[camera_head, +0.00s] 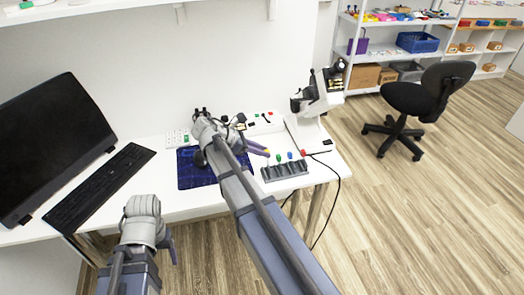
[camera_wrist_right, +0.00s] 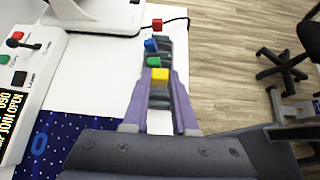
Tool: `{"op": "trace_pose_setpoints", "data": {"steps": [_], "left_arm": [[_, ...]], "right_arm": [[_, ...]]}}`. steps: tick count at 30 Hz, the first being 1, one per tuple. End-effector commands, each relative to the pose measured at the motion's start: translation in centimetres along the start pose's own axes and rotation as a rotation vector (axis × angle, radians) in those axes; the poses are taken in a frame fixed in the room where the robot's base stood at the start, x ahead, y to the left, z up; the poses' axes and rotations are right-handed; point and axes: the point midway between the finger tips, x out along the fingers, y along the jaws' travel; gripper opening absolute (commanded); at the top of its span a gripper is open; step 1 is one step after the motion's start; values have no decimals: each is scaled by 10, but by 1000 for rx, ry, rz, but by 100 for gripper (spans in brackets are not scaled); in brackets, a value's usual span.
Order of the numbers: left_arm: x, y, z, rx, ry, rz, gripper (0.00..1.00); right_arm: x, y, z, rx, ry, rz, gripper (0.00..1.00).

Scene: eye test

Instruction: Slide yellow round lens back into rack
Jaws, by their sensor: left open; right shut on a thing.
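The yellow lens shows as a yellow block (camera_wrist_right: 160,76) between the purple fingertips of my right gripper (camera_wrist_right: 159,82), which is shut on it. In the head view the right gripper (camera_head: 260,150) is by the left end of the dark slotted rack (camera_head: 285,172). The rack (camera_wrist_right: 151,104) runs away under the fingers in the wrist view. I cannot tell whether the lens's lower part is in a slot. Green (camera_wrist_right: 153,62), blue (camera_wrist_right: 151,45) and red (camera_wrist_right: 157,25) blocks stand in line beyond the yellow one. My left gripper (camera_head: 172,248), partly hidden, is open in front of the desk.
A white microscope (camera_head: 318,100) stands behind the rack. A control panel (camera_wrist_right: 25,60) with a joystick and a dark blue mat (camera_head: 195,176) lie left of the rack. A black cable runs off the desk's right side. A keyboard (camera_head: 98,185) and monitor (camera_head: 50,145) are at left.

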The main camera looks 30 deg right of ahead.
Motion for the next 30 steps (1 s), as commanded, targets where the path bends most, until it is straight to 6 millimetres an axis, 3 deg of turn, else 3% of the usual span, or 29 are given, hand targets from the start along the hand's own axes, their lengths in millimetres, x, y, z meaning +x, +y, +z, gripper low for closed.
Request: {"op": "trace_pose_setpoints", "data": {"steps": [30], "left_arm": [[6,0,0,0,0,0,71]], "right_arm": [[3,0,-5,0,0,0,0]]}}
